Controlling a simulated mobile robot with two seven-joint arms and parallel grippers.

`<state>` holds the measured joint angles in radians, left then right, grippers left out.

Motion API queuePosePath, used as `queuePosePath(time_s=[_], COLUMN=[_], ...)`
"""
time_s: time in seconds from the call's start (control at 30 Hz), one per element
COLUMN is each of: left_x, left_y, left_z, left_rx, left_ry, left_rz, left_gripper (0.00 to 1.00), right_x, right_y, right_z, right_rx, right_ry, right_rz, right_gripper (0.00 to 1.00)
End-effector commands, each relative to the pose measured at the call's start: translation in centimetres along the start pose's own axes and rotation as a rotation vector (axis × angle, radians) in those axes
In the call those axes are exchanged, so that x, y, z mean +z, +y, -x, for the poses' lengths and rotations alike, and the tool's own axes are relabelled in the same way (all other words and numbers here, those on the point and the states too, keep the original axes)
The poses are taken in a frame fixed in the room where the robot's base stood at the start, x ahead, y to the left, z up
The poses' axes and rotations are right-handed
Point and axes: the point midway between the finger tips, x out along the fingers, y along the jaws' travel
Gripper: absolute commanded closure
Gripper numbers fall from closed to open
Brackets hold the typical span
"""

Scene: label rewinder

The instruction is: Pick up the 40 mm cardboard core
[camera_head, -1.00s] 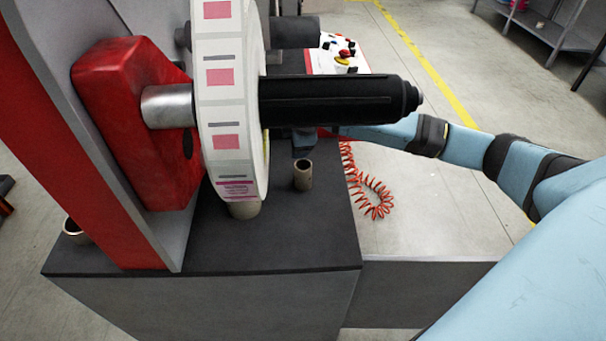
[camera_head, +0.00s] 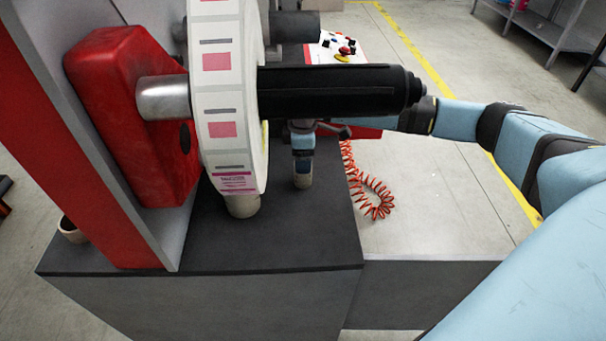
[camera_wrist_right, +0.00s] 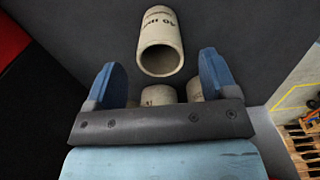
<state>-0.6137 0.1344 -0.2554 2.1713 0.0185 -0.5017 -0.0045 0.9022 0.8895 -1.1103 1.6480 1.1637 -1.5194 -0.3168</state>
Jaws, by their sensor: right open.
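The 40 mm cardboard core (camera_wrist_right: 161,48) is a beige tube with "40 mm" printed on its side. In the right wrist view it lies just beyond and between the blue fingertips. My right gripper (camera_wrist_right: 161,72) is open and empty. In the head view my right gripper (camera_head: 302,158) points down over a beige core (camera_head: 303,181) standing on the dark cabinet top, below the black spindle. The gripper hides that core's upper part; its print cannot be read there. My left gripper is not in view.
Another core (camera_head: 243,206) stands below the label roll (camera_head: 229,120), and one (camera_head: 70,230) is at the left. The black spindle (camera_head: 335,92) overhangs the dark cabinet top (camera_head: 270,245). A red coiled hose (camera_head: 375,200) hangs at the right.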

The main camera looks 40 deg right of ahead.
Motion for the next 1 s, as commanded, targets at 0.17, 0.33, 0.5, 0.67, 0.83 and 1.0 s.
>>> queuePosePath(time_s=[0.17, 0.33, 0.5, 0.67, 0.83, 1.0], left_x=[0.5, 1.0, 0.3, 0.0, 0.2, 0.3], left_y=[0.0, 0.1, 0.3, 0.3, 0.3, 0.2], left_z=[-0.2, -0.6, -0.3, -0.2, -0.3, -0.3], left_rx=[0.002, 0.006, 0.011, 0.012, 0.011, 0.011], left_ry=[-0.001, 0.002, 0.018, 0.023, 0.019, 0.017], left_rz=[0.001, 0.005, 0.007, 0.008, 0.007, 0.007], left_gripper=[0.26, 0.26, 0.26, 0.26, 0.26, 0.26], right_x=[0.0, 0.1, 0.1, 0.1, 0.1, 0.1], right_y=[0.0, -0.1, 0.0, -0.1, -0.1, -0.1], right_z=[-1.4, -4.0, -5.4, -5.3, -5.3, -5.3], right_rx=[0.0, 0.0, 0.001, 0.001, 0.001, 0.001], right_ry=[-0.001, 0.0, 0.0, 0.001, 0.001, 0.001], right_rz=[0.0, 0.0, 0.0, 0.001, 0.001, 0.001], right_gripper=[0.21, 0.21, 0.21, 0.21, 0.58, 0.78])
